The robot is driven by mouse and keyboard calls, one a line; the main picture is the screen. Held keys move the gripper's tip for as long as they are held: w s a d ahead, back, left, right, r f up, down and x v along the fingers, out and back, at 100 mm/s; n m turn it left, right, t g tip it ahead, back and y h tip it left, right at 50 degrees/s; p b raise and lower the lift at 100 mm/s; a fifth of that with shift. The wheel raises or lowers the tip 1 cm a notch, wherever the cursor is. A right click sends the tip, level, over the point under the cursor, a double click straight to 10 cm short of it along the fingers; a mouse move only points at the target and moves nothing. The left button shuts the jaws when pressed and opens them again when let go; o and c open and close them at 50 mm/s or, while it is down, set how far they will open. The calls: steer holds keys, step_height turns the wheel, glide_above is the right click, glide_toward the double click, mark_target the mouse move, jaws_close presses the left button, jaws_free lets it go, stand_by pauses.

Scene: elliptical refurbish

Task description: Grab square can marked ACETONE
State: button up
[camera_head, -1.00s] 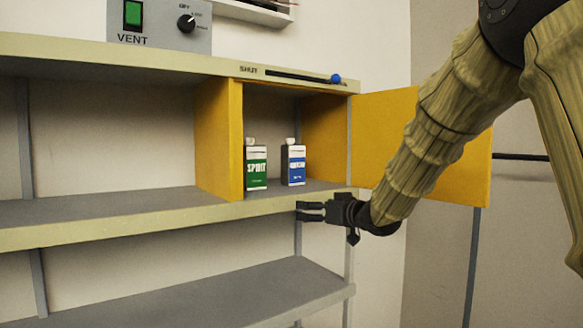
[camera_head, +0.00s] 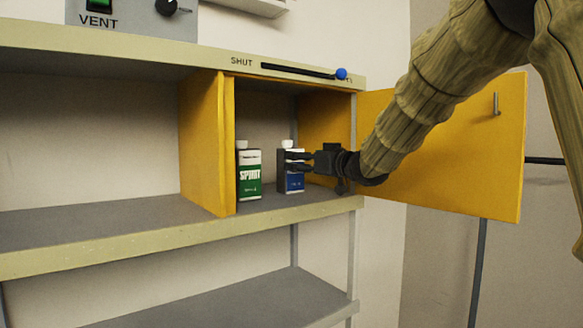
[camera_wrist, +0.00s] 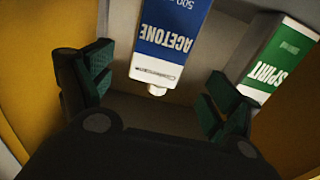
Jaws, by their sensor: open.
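The ACETONE can (camera_wrist: 170,42) is a blue and white square can with a white cap. In the wrist view it appears upside down, ahead of and between the open fingers of my gripper (camera_wrist: 155,92), touching neither that I can see. In the head view the blue can (camera_head: 293,182) stands upright in the yellow-walled compartment, partly hidden behind my gripper (camera_head: 285,163). The gripper comes in from the right, roughly level with the can's upper part. The exact gap between fingers and can cannot be told.
A green and white SPIRIT can (camera_head: 249,178) stands close to the left; it also shows in the wrist view (camera_wrist: 275,62). The yellow door (camera_head: 450,150) is open at the right. Yellow side walls (camera_head: 205,145) bound the compartment. The shelf (camera_head: 100,225) to the left is empty.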

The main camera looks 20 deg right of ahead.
mark_target(296, 162)
steer(key=shift+f+x, duration=0.25)
steer(key=shift+x, duration=0.95)
steer(key=shift+p+x, duration=1.5)
steer(key=shift+x, duration=0.75)
steer(key=shift+w+d+f, duration=0.15)
steer(key=shift+w+f, duration=0.05)
steer(key=shift+f, duration=0.05)
steer(key=shift+c, duration=0.4)
steer(key=shift+r, duration=0.1)
steer(key=c, duration=1.4)
